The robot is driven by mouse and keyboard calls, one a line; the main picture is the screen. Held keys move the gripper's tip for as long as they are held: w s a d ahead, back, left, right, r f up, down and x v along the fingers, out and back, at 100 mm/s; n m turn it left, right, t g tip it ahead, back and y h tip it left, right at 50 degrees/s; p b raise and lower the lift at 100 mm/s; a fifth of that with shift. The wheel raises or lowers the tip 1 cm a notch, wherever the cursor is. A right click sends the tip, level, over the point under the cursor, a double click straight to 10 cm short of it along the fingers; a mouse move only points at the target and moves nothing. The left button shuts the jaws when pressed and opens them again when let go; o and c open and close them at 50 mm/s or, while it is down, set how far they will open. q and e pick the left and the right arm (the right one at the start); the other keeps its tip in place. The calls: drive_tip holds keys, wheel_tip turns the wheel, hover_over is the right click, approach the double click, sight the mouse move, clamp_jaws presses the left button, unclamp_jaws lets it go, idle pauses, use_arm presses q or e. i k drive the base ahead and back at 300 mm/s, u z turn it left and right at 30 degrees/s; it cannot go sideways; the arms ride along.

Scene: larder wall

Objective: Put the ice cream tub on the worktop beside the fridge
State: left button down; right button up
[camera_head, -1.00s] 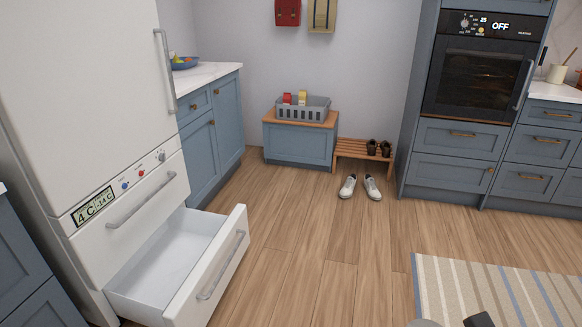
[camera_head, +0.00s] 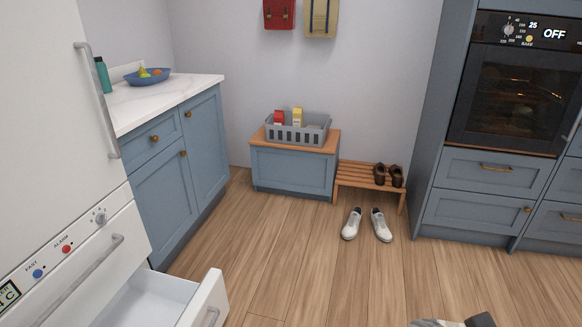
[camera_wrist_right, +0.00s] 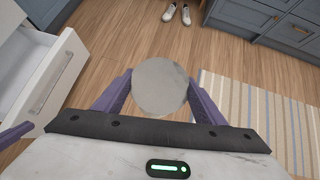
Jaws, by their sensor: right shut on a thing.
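The worktop beside the fridge (camera_head: 150,96) has a white marbled top over blue cupboards, at the left in the head view. The white fridge (camera_head: 50,90) stands at its near side, with the lower drawer (camera_head: 150,300) pulled open. In the right wrist view my right gripper (camera_wrist_right: 160,95) is shut on a round, pale grey thing, seen end-on, that I take for the ice cream tub (camera_wrist_right: 160,88). Its label is not visible. It is held above the floor, away from the worktop. A purple piece at the wrist view's left edge may be my left gripper (camera_wrist_right: 15,134); its jaws are hidden.
A blue fruit bowl (camera_head: 148,78) and a green bottle (camera_head: 103,75) stand on the worktop; its front is clear. A bench with a crate (camera_head: 297,130), a shoe rack (camera_head: 368,176) and white shoes (camera_head: 366,225) are ahead. The open drawer juts out over the floor.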

sight(118, 113)
drive_tip(key=i, duration=3.95)
drive_tip(key=u, duration=4)
